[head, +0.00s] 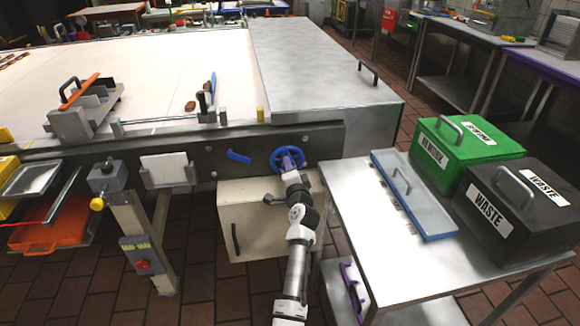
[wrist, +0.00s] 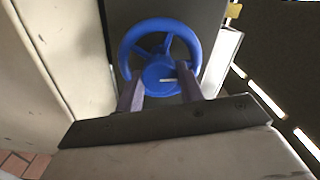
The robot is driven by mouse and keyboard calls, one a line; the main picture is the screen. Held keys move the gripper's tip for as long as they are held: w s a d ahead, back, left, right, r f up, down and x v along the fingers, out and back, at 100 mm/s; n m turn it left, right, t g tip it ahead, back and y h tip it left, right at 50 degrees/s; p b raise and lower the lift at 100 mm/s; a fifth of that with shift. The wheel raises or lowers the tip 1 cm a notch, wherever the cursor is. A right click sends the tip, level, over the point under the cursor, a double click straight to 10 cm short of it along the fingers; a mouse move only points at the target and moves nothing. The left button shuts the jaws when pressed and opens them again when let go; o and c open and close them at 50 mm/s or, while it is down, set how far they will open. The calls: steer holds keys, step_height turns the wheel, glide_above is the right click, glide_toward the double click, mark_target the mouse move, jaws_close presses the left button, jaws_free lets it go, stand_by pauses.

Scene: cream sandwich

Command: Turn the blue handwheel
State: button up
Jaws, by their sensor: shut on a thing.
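The blue handwheel (head: 288,158) is mounted on the dark side rail of the conveyor table, with a round rim, spokes and a hub. In the wrist view the handwheel (wrist: 160,30) faces me, its rim whole at the top. My gripper (wrist: 162,82) has its two fingers on either side of the hub at the lower part of the wheel, shut on it. In the head view my gripper (head: 291,166) reaches the wheel from below and covers part of its lower half.
A blue lever (head: 238,157) sits left of the wheel on the rail. A cream cabinet (head: 255,225) stands below. To the right, a metal table (head: 385,265) carries a blue-edged tray lid (head: 413,195), a green bin (head: 467,142) and a black waste bin (head: 515,210).

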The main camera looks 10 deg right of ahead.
steer(key=m+p, duration=0.1)
steer(key=m, duration=0.2)
steer(key=shift+m+p, duration=1.05)
steer(key=shift+m, duration=0.95)
steer(key=o, duration=1)
steer(key=s+b, duration=0.1)
steer(key=s, duration=1.3)
